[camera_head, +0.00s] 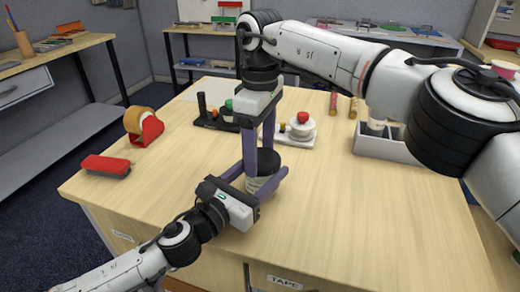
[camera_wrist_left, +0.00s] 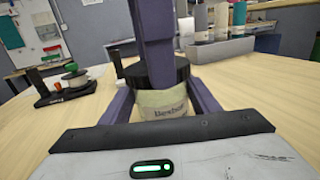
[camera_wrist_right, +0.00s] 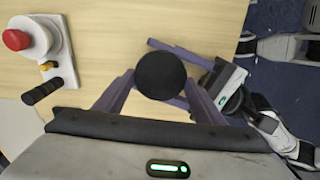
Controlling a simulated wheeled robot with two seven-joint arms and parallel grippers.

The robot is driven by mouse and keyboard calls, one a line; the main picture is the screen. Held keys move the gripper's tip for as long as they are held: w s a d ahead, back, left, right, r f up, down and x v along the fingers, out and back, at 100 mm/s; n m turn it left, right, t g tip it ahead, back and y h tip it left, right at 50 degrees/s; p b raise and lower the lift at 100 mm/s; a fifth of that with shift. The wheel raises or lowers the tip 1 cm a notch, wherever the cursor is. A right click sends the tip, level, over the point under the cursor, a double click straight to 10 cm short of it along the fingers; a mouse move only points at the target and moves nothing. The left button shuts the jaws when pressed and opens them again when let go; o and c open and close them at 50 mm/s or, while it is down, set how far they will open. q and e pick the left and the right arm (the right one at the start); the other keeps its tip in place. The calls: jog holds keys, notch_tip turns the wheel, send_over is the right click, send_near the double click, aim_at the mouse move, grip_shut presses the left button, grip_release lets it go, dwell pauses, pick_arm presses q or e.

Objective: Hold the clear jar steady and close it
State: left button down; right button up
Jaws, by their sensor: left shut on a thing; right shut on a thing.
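The jar (camera_head: 256,184) stands upright near the table's front edge, with a pale label around its body and a black lid (camera_head: 266,160) on top. The lid sits on the jar's mouth; how tightly, I cannot tell. My left gripper (camera_head: 262,185) is shut on the jar's body from the front, one finger on each side, as the left wrist view shows with the labelled jar (camera_wrist_left: 162,104). My right gripper (camera_head: 264,165) comes down from above and is shut on the lid, which shows as a black disc (camera_wrist_right: 160,75) in the right wrist view.
Behind are a black holder (camera_head: 216,118) and a white base with a red button (camera_head: 302,118). A tape dispenser (camera_head: 146,127) and a red brush (camera_head: 106,166) lie at the left. A grey bin (camera_head: 385,147) stands back right. The table's front right is clear.

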pick_arm(q)
jog(key=shift+f, duration=0.1)
pick_arm(e)
jog(key=shift+m, duration=0.5)
jog(key=o, duration=1)
jog(key=shift+r, duration=2.3)
